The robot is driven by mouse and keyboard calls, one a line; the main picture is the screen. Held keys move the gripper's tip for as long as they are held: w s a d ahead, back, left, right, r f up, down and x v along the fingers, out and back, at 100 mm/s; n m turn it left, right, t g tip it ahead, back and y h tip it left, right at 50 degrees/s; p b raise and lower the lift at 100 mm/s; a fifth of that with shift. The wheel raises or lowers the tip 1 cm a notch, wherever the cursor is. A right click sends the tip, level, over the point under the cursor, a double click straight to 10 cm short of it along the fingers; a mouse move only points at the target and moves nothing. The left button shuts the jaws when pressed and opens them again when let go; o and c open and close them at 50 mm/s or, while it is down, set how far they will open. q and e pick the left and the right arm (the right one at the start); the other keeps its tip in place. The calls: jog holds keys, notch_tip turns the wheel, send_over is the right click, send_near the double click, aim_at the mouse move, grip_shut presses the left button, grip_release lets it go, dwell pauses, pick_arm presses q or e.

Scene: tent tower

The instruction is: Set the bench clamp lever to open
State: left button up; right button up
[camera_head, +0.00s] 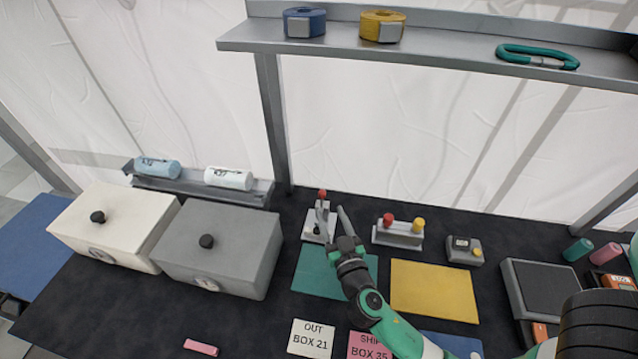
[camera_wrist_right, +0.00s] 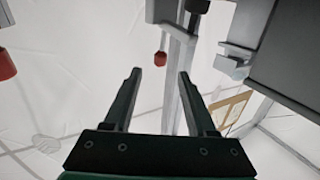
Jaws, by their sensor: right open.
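The bench clamp (camera_head: 318,235) is a small pale device on the dark bench top, with a red-tipped lever (camera_head: 322,194) standing up at its back. My right gripper (camera_head: 331,209) is open and empty. Its two fingers point toward the clamp and partly cover it in the head view. In the right wrist view the open fingers (camera_wrist_right: 160,76) show with a small red tip (camera_wrist_right: 160,65) between and beyond them. Whether the fingers touch the lever cannot be told. My left gripper is not in view.
A block with red and yellow knobs (camera_head: 398,235) stands right of the clamp. A grey lidded box (camera_head: 225,245) stands to the left. A green mat (camera_head: 310,277) and a yellow mat (camera_head: 433,290) lie in front. A metal shelf (camera_head: 450,62) spans above, on a post (camera_head: 272,120).

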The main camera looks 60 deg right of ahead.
aim_at(321, 191)
jog(key=x, duration=1.1)
jog(key=shift+w+d, duration=0.2)
jog(key=shift+w, duration=0.05)
grip_shut()
dwell(0.8)
